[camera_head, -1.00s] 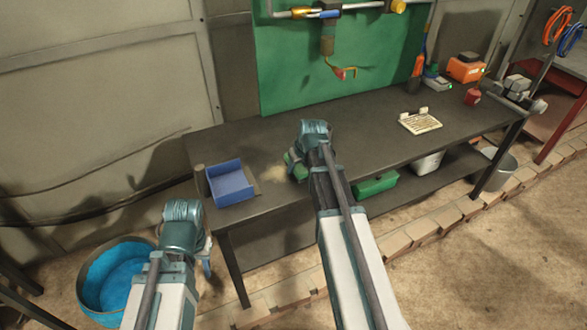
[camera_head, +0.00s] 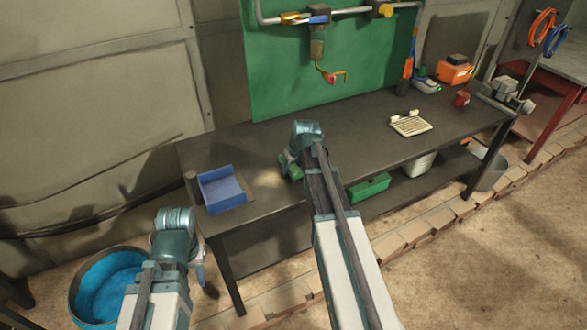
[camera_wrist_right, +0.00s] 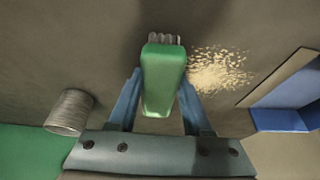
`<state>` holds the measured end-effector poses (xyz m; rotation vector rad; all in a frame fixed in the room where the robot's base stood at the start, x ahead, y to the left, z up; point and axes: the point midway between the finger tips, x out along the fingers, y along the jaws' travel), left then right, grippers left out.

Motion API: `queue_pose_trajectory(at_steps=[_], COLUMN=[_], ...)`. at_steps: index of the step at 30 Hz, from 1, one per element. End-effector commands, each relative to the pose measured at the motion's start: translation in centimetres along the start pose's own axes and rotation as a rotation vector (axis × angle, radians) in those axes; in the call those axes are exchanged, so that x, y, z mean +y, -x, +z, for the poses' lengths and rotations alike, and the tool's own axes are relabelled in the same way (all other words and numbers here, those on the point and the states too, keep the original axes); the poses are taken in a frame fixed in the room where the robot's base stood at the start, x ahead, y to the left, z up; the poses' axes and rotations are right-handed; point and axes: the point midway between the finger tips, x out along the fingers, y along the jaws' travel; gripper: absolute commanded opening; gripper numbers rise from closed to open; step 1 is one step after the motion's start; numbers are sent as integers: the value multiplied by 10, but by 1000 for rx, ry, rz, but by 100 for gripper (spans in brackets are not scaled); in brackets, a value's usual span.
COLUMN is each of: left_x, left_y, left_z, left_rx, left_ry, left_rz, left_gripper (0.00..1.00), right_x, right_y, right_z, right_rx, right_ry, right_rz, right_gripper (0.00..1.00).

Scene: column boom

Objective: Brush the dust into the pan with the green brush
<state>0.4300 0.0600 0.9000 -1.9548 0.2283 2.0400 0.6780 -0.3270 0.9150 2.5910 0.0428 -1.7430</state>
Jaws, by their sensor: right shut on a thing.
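The green brush (camera_wrist_right: 164,80) is held between the fingers of my right gripper (camera_wrist_right: 163,95), its grey bristles pointing away from the palm. In the head view my right gripper (camera_head: 292,165) is over the workbench, with part of the green brush (camera_head: 292,171) showing below it. The tan dust (camera_wrist_right: 220,68) lies in a loose patch beside the brush, also visible in the head view (camera_head: 268,178). The blue pan (camera_head: 222,188) sits on the bench left of the dust; its edge shows in the right wrist view (camera_wrist_right: 285,112). My left gripper (camera_head: 200,272) hangs low before the bench, its jaws unclear.
The dark workbench (camera_head: 345,125) has clear surface right of the brush. A cream tray (camera_head: 410,124) lies farther right. A blue bucket (camera_head: 105,290) is on the floor at left.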

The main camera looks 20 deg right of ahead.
Motion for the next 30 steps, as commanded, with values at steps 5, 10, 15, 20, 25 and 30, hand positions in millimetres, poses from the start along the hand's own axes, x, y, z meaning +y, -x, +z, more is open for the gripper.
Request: queue_pose_trajectory(at_steps=[5, 10, 15, 20, 25, 30], left_x=[0, 0, 0, 0, 0, 0], left_y=[0, 0, 0, 0, 0, 0], left_z=[0, 0, 0, 0, 0, 0], left_rx=[0, 0, 0, 0, 0, 0], left_ry=[0, 0, 0, 0, 0, 0], left_rz=[0, 0, 0, 0, 0, 0], left_gripper=[37, 37, 37, 37, 37, 37], right_x=[-15, -29, -32, -34, -46, -60], right_y=[0, 0, 0, 0, 0, 0], right_z=[1, 1, 0, 0, 1, 1], right_rx=[0, 0, 0, 0, 0, 0], right_ry=[3, 3, 1, 1, 3, 3], right_rz=[-2, -2, -1, -1, -2, -2], right_gripper=[5, 5, 5, 5, 5, 5])
